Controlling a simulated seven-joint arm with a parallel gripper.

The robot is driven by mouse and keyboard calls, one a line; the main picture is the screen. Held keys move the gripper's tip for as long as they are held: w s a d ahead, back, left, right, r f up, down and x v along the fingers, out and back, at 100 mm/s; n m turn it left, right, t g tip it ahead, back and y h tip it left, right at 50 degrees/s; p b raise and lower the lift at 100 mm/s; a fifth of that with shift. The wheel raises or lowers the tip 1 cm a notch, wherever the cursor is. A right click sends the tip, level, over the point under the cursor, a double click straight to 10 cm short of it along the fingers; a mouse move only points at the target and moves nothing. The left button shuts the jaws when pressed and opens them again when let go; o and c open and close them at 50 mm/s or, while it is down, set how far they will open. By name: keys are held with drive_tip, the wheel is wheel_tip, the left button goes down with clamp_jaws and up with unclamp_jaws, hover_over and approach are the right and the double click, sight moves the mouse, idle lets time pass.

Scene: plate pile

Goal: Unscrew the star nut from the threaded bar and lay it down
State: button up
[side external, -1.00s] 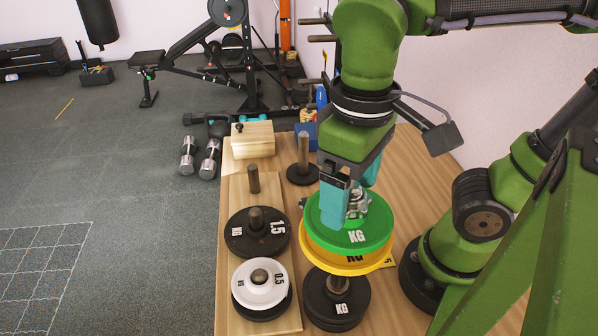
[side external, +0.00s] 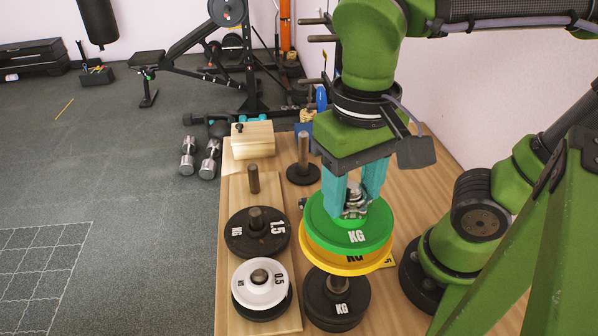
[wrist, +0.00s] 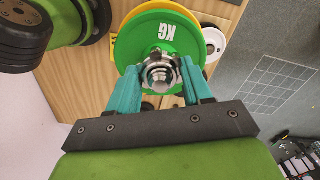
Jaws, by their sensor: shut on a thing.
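The star nut (side external: 354,205) is a silver metal nut on top of the green plate, around the end of the threaded bar; it also shows in the wrist view (wrist: 160,77). My gripper (side external: 354,200) points down over it, with its two teal fingers on either side of the nut, shut on it. The green plate (side external: 330,232) lies on a yellow plate (side external: 325,262). The bar's end (wrist: 160,84) shows in the middle of the nut in the wrist view; the rest of the bar is hidden by the plates.
Black plates (side external: 336,300) sit in front of the yellow plate. A wooden board (side external: 237,195) at the left carries a bare post (side external: 253,180), a black 1.5 plate (side external: 238,238) and a white 0.5 plate (side external: 240,287). An empty post on a black base (side external: 303,174) and a wooden box (side external: 252,141) stand behind.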

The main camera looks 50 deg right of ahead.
drive_tip(key=shift+w+a, duration=0.1)
drive_tip(key=shift+w, duration=0.05)
drive_tip(key=n, duration=0.2)
drive_tip(key=shift+r+n, duration=0.1)
drive_tip(key=shift+n, duration=0.3)
drive_tip(key=n, duration=0.9)
drive_tip(key=shift+n, duration=0.4)
drive_tip(key=n, duration=0.4)
drive_tip(key=shift+n, duration=0.3)
drive_tip(key=o, duration=1)
drive_tip(key=shift+o, duration=0.2)
drive_tip(key=shift+d, duration=0.2)
